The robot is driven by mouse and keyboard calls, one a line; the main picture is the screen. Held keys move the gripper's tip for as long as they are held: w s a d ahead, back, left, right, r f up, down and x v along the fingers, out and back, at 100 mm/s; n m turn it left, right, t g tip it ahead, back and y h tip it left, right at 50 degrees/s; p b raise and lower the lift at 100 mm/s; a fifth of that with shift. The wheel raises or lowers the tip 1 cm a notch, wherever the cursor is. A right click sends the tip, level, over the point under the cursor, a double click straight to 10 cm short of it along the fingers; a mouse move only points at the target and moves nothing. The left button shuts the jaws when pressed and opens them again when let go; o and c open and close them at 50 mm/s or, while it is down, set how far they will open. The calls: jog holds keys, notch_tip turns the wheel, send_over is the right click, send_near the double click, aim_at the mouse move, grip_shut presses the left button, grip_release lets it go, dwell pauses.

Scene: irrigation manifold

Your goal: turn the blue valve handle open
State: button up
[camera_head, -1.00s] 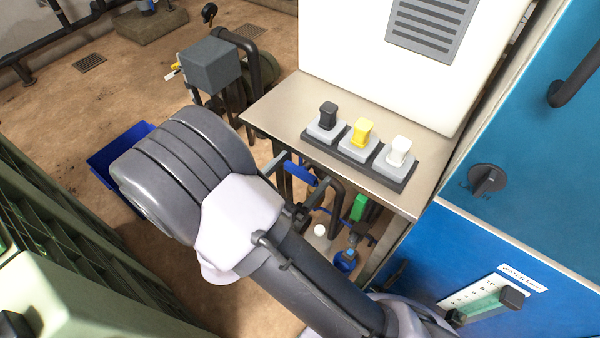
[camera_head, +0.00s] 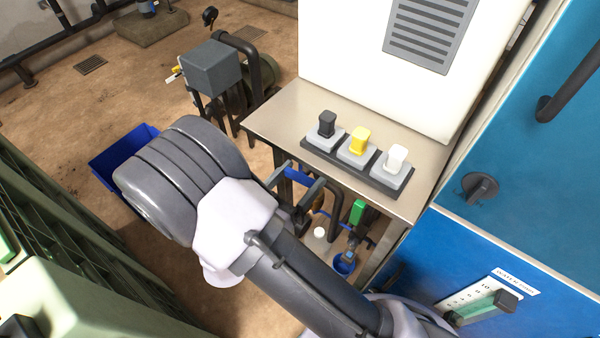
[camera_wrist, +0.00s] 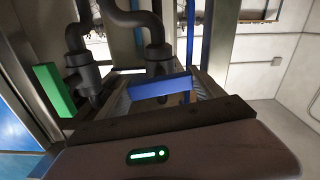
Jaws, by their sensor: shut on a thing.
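The blue valve handle (camera_wrist: 160,88) lies crosswise between my gripper's two fingers in the wrist view, in front of dark pipework. It also shows in the head view as a short blue bar (camera_head: 298,175) below the front edge of the metal table. My gripper (camera_head: 296,183) is shut on it; the fingertips (camera_wrist: 160,86) meet the two sides of the blue bar. My arm hides part of the valve and pipes in the head view.
A green handle (camera_wrist: 54,90) stands beside the dark pipes (camera_wrist: 158,55). The metal table (camera_head: 270,112) above carries black, yellow and white switches (camera_head: 359,142). A blue cabinet (camera_head: 520,240) stands at right, green crates (camera_head: 60,235) at left. A blue bin (camera_head: 120,155) is on the floor.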

jog(key=n+p, duration=0.3)
jog(key=shift+r+n, duration=0.2)
jog(key=shift+n, duration=0.1)
jog(key=n+p, duration=0.3)
jog(key=n, duration=0.1)
jog(key=shift+n, duration=0.3)
jog(key=n+p, duration=0.2)
jog(key=n, duration=0.2)
jog(key=shift+f, duration=0.1)
jog(key=shift+f+n+p, duration=0.1)
jog(key=shift+n+p, duration=0.65)
jog(key=shift+n, duration=1.25)
jog(key=o, duration=1.4)
jog(key=shift+c, duration=0.2)
jog(key=shift+s, duration=0.1)
